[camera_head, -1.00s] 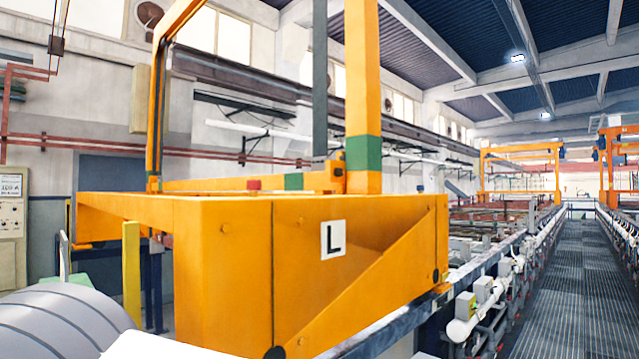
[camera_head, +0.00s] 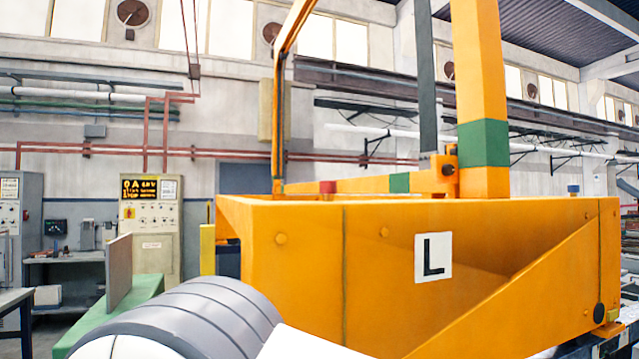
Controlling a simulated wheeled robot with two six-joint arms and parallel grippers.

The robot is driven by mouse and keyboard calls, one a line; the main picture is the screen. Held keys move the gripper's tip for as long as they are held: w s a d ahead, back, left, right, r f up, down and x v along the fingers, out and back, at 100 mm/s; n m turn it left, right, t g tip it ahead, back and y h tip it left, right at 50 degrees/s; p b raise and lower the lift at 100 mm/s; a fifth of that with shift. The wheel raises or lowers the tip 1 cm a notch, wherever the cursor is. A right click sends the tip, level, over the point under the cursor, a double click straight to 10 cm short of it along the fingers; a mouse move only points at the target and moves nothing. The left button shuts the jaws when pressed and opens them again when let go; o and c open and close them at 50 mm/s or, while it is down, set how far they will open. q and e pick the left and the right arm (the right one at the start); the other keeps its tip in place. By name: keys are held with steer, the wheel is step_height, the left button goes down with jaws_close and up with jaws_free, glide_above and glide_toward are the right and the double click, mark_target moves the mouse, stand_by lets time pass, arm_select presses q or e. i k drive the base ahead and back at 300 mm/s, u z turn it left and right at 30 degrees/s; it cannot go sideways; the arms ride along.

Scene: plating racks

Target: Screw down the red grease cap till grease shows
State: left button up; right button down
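A small red cap (camera_head: 327,187) shows at the top edge of the orange crane carriage (camera_head: 300,265), left of its middle. It is far off and small, so I cannot tell how far down it is screwed, and no grease can be made out. The carriage has a white plate with a black L (camera_head: 433,257) on its front. Neither of my grippers is in view. A grey and white rounded part of what looks like my own arm fills the bottom of the view, below and left of the carriage.
A small blue cap (camera_head: 573,189) sits on the carriage's right top edge. Orange and green uprights (camera_head: 483,158) rise from the carriage. Control cabinets (camera_head: 150,225) and a workbench (camera_head: 70,257) stand at the left. A green stand with an upright panel (camera_head: 118,272) is nearer.

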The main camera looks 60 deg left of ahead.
mark_target(329, 186)
steer(key=u, duration=0.55)
steer(key=i, duration=0.65)
steer(key=u, duration=0.75)
